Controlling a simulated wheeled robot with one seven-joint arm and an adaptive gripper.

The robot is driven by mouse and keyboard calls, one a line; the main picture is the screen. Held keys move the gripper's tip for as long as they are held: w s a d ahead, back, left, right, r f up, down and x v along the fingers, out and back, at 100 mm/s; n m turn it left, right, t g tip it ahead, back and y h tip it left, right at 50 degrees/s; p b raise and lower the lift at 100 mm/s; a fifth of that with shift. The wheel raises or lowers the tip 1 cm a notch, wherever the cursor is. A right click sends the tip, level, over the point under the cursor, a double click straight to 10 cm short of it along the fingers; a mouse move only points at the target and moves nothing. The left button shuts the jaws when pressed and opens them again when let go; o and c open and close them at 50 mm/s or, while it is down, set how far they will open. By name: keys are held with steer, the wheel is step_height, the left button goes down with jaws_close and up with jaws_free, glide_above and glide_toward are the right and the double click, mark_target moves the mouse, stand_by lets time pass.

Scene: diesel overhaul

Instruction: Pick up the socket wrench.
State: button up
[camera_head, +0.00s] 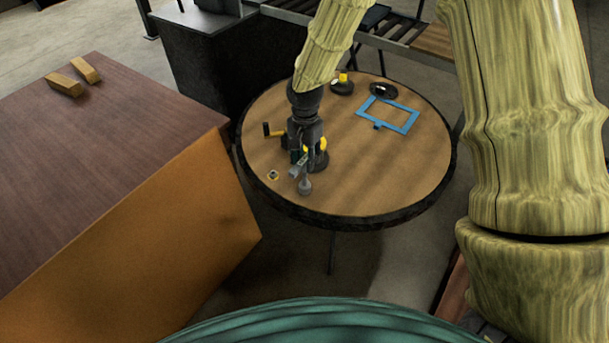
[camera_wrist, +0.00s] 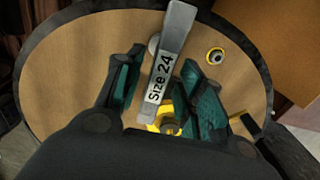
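The socket wrench (camera_wrist: 163,72) is a grey bar marked "Size 24". In the wrist view it lies between my gripper's teal fingers, with a visible gap at the left finger. A rounded grey part shows beside its upper half. In the head view the wrench (camera_head: 299,168) is partly hidden by my gripper (camera_head: 302,160), which points down at the near left part of the round table (camera_head: 400,185). My gripper (camera_wrist: 166,78) looks open around the wrench, not closed on it. Whether the right finger touches it is unclear.
A yellow-and-black part (camera_wrist: 168,122) is close beside the wrench. A small ring-shaped part (camera_head: 272,175) lies to the left. A blue frame (camera_head: 402,123) and dark round parts (camera_head: 383,90) are farther back. A large brown box (camera_head: 120,190) stands left. The table's right side is clear.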

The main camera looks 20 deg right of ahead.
mark_target(305, 184)
steer(key=shift+s+f+p, duration=0.15)
steer(key=shift+f+p, duration=0.2)
steer(key=shift+f, duration=0.45)
steer(key=shift+f+p, duration=0.55)
steer(key=shift+f, duration=1.45)
steer(key=shift+a, duration=0.1)
steer(key=shift+c, duration=0.4)
jaws_close()
